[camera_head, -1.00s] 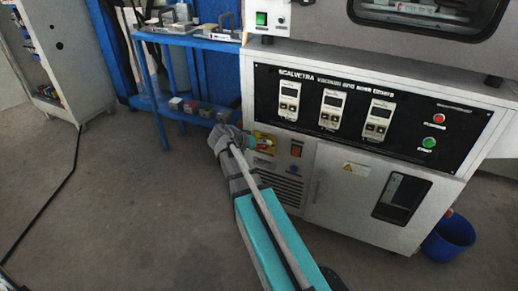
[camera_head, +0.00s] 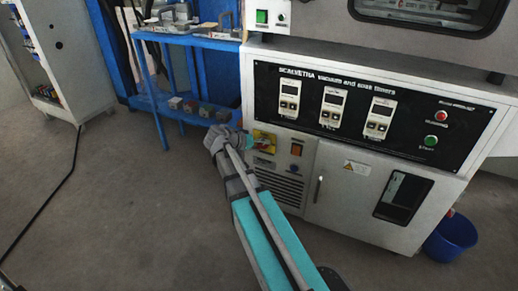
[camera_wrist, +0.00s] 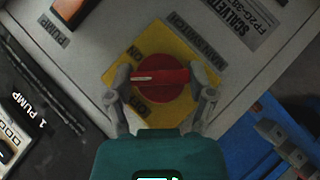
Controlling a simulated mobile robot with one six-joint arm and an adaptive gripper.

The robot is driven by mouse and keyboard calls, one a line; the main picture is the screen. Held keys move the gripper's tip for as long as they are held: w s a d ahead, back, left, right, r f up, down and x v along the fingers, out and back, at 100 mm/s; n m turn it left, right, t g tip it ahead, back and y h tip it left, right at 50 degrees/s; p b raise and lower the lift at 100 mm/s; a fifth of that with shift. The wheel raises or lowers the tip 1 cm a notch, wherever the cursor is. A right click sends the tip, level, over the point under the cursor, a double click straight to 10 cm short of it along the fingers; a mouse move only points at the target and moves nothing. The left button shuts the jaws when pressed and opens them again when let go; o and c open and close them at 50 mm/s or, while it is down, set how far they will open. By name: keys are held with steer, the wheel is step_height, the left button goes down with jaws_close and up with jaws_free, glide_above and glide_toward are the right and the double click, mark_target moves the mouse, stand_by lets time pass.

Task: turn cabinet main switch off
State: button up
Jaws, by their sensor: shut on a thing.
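The main switch is a round red knob (camera_wrist: 160,78) on a square yellow plate (camera_wrist: 122,68), seen in the wrist view beside a "MAIN SWITCH" label. A white mark on the knob lies nearly level in that picture. My gripper (camera_wrist: 163,77) is shut on the knob, one finger at its left side and one at its right. In the head view, the yellow plate (camera_head: 265,139) is low on the left of the grey cabinet front (camera_head: 333,200). My gripper (camera_head: 243,143) is at its left edge, and the knob is hard to make out there.
An orange rocker switch (camera_head: 297,149) is right of the plate. A blue shelf (camera_head: 150,103) with small blocks stands left of the cabinet. A blue bucket (camera_head: 452,238) is at the right. The floor at left is largely clear.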

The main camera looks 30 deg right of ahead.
steer(key=shift+f+n+g+h+b, duration=0.2)
steer(key=shift+n+g+h+b, duration=0.2)
steer(key=shift+n+h+b, duration=0.4)
steer(key=shift+r, duration=0.2)
steer(key=o, duration=1.1)
